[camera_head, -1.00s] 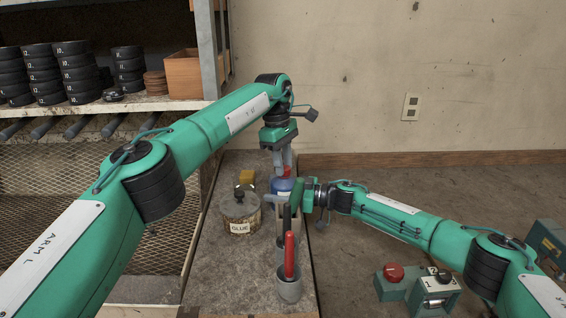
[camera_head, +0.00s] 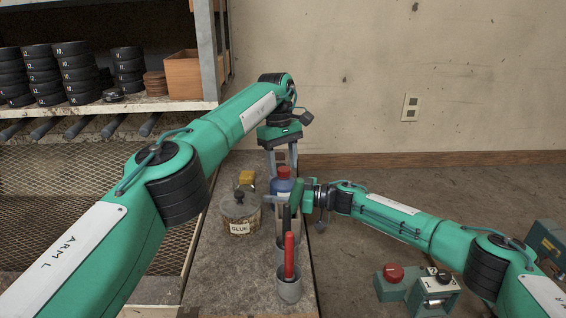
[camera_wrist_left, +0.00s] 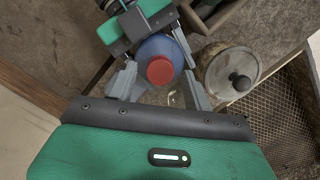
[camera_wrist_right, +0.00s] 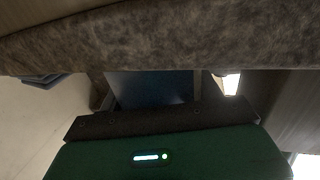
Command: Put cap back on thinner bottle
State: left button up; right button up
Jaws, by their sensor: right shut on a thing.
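The thinner bottle (camera_head: 284,186) is blue and stands upright on the bench. Its red cap (camera_head: 283,172) sits on top of the bottle; the cap also shows from above in the left wrist view (camera_wrist_left: 160,70). My left gripper (camera_head: 282,162) is over the bottle with its fingers spread, one on each side of the cap and apart from it. My right gripper (camera_head: 280,198) is shut on the bottle from the right side, below the cap. In the dark right wrist view the blue bottle body (camera_wrist_right: 150,88) fills the space between the fingers.
A grey cup (camera_head: 289,289) holding a red-handled tool (camera_head: 289,255) stands in front. The bench front left is clear. A shelf (camera_head: 150,103) is at the left.

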pick_arm(q)
jog(key=shift+c, duration=0.4)
jog(key=n, duration=0.4)
jog(key=shift+r, duration=0.4)
jog(key=n, duration=0.3)
jog(key=r+n, duration=0.1)
jog(key=n, duration=0.2)
jog(key=shift+s+r, duration=0.1)
jog(key=n, duration=0.4)
jog(key=shift+d+r+n+y, duration=0.1)
jog(key=shift+r+n+y, duration=0.2)
jog(key=shift+r+n, duration=0.1)
jog(key=n, duration=0.2)
jog(key=r+n, duration=0.1)
jog(key=n, duration=0.1)
jog(key=shift+t, duration=0.3)
jog(key=n, duration=0.2)
jog(key=r+n, duration=0.1)
jog(key=n, duration=0.6)
jog(key=shift+r+n, duration=0.3)
jog(key=shift+r, duration=0.1)
jog(key=n, duration=0.2)
jog(key=r+n, duration=0.1)
jog(key=n, duration=0.1)
jog(key=shift+n+t, duration=0.3)
jog(key=n, duration=0.2)
jog(key=r+n, duration=0.1)
jog(key=n, duration=0.2)
jog(key=shift+s+y, duration=0.1)
jog(key=shift+y, duration=0.2)
